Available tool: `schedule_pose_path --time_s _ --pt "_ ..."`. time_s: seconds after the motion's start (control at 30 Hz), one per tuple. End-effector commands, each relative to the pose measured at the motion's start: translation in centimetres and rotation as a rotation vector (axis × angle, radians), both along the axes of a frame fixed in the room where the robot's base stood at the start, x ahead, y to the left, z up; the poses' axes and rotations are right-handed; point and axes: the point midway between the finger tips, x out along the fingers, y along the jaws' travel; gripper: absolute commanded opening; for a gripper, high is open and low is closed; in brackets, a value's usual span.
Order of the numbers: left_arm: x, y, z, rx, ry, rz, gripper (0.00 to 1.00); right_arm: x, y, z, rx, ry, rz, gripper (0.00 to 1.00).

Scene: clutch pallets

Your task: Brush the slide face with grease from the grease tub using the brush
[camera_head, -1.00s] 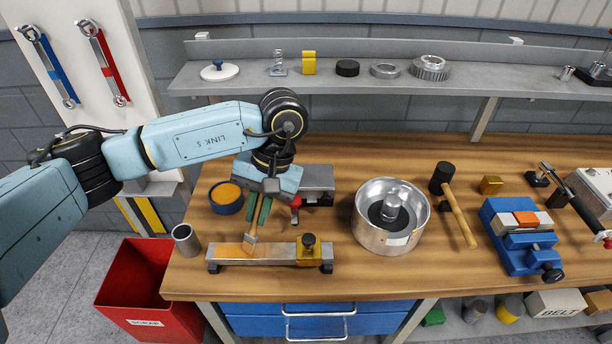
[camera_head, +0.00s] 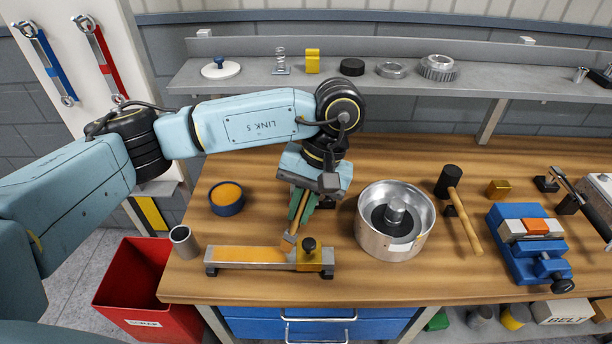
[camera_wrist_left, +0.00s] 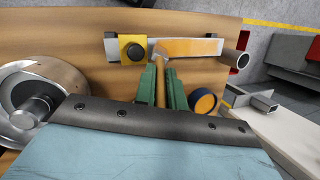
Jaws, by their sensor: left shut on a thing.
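The slide (camera_head: 213,262) is a long grey rail near the bench's front edge, its top face largely coated orange. A yellow block with a black knob (camera_head: 315,261) sits at its right end. My left gripper (camera_head: 298,214) is shut on the brush (camera_head: 289,241), whose tip is at the slide face just left of the yellow block; exact contact is hard to tell. The wrist view shows the green fingers (camera_wrist_left: 162,92) around the brush handle (camera_wrist_left: 161,72), with the coated face (camera_wrist_left: 192,47) beyond. The blue grease tub (camera_head: 226,209) with orange grease stands behind the slide. My right gripper is out of view.
A metal cup (camera_head: 184,241) stands left of the slide. A round metal housing (camera_head: 394,243) is close to the right of my gripper. A hammer (camera_head: 463,215) and a blue vise (camera_head: 526,248) lie farther right. A red bin (camera_head: 135,285) is on the floor.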

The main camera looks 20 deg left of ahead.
Motion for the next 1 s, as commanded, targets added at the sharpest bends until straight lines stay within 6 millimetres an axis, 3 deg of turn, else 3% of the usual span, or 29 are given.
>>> schedule_pose_path --time_s 0.03,0.6,1.0 --pt "0.0 0.1 1.0 -0.001 -0.004 0.002 0.00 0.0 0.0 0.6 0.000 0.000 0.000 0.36" --pt "-0.2 0.7 6.0 0.000 -0.003 0.017 0.00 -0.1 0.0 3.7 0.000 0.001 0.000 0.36" --pt "-0.3 0.8 6.4 0.000 -0.002 0.019 0.00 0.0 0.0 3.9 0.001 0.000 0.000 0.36"
